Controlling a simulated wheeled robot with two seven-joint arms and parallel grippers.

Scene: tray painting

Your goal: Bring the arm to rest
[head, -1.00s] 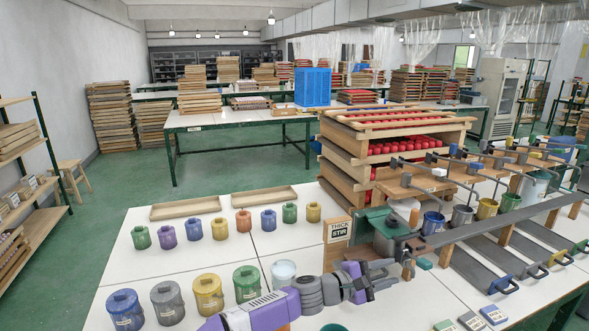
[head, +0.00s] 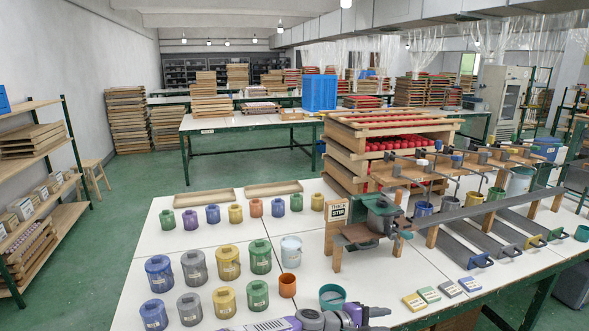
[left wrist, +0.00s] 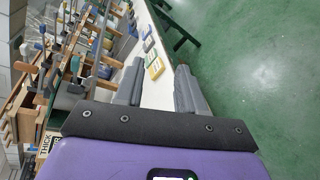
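My left arm is purple and grey and comes in at the bottom edge of the head view. My left gripper (head: 378,318) is low in that view, in front of the table's near side, and partly cut off by the frame. In the left wrist view the two grey fingers of the gripper (left wrist: 160,76) stand apart with nothing between them. Past them show the white table edge and green floor. My right gripper is in neither view.
The white table (head: 225,240) holds several lidded paint jars (head: 228,262), an orange cup (head: 287,285), a teal bowl (head: 332,297) and small labelled blocks (head: 429,294). A wooden rack with a green stirring machine (head: 382,220) stands right. Green floor (left wrist: 265,70) lies beyond the table edge.

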